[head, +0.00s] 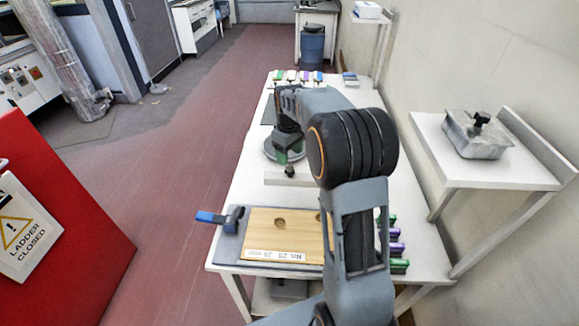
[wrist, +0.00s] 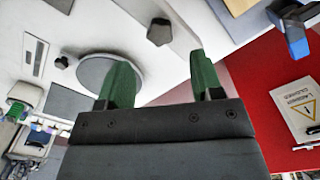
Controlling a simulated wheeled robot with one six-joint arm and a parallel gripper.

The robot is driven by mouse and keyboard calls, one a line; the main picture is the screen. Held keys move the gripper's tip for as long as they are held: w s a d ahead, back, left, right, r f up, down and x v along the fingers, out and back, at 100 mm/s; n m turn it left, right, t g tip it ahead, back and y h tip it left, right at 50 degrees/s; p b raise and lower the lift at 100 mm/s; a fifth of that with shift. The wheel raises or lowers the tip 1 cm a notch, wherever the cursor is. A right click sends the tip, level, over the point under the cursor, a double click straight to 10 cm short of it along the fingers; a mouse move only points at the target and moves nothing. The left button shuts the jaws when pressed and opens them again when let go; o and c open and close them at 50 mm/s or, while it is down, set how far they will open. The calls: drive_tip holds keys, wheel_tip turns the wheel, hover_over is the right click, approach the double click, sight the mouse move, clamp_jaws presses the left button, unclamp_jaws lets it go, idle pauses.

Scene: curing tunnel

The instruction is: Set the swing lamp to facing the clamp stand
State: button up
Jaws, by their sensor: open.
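I cannot tell for certain which thing is the swing lamp or which is the clamp stand. A blue-ended arm on a dark pivot block (head: 232,219) sticks out past the left edge of the table's near end; it also shows in the wrist view (wrist: 292,32). A grey disc (wrist: 95,72) lies on the white table further along. A dark knob (wrist: 160,33) stands beside it, on a pale bar (head: 275,179). My gripper (wrist: 165,80) has green fingers, wide apart with nothing between them. It hangs over the disc area, partly hidden by my arm in the head view.
A wooden board (head: 262,232) lies at the near end of the white table (head: 235,185). Green and purple pieces (head: 396,247) line its right edge. Coloured pieces (head: 304,76) stand at the far end. A side shelf (head: 436,150) holds a metal box (head: 475,138). A red panel (head: 75,215) stands left.

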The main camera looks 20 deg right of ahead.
sight(289, 169)
drive_tip(key=shift+f, duration=3.15)
clamp_jaws()
